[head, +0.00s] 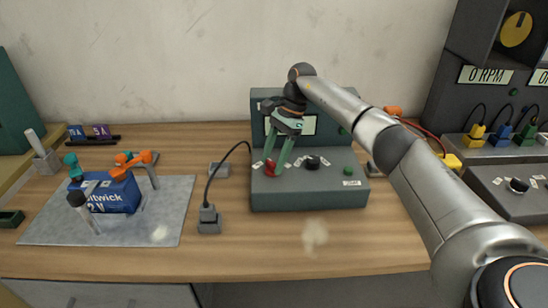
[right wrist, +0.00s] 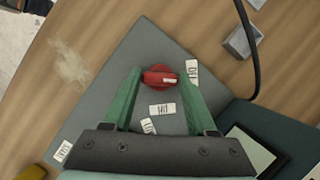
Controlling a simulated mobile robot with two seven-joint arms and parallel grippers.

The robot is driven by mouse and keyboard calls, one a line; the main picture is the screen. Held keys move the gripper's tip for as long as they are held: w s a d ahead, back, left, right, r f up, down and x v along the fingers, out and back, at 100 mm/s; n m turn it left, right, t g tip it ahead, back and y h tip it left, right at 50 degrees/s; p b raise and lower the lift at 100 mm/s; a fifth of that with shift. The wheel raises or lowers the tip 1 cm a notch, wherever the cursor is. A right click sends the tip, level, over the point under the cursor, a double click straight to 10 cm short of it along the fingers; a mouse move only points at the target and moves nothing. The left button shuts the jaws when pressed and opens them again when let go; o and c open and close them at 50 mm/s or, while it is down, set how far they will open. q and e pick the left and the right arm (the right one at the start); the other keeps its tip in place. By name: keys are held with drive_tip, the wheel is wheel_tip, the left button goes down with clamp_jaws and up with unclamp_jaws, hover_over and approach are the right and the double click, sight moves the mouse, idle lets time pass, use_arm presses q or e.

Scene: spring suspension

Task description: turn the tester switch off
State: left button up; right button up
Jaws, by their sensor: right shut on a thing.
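The tester is a grey box with a sloped front panel (head: 330,185) and an upright back part with a pale display. A red knob (head: 270,168) sits at the left of the panel. My right gripper (head: 276,162) points down at it, with its green fingers on either side of the knob. In the right wrist view, the red knob (right wrist: 154,77) is between the fingertips of my right gripper (right wrist: 158,80), shut on it. The knob's white mark points right, towards a small label (right wrist: 192,72) that seems to read OFF. My left gripper is not in view.
A black knob (head: 312,162) and a green button (head: 347,171) share the panel. A cabled grey block (head: 209,219) stands left of the tester. The table front is clear.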

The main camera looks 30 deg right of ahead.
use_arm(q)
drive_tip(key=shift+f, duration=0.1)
use_arm(e)
drive_tip(key=shift+w+n+g, duration=0.1)
drive_tip(key=shift+n+g, duration=0.3)
drive_tip(key=shift+n, duration=0.6)
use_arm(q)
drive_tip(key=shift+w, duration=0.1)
use_arm(e)
drive_tip(key=o, duration=1.4)
drive_tip(key=shift+c, duration=0.2)
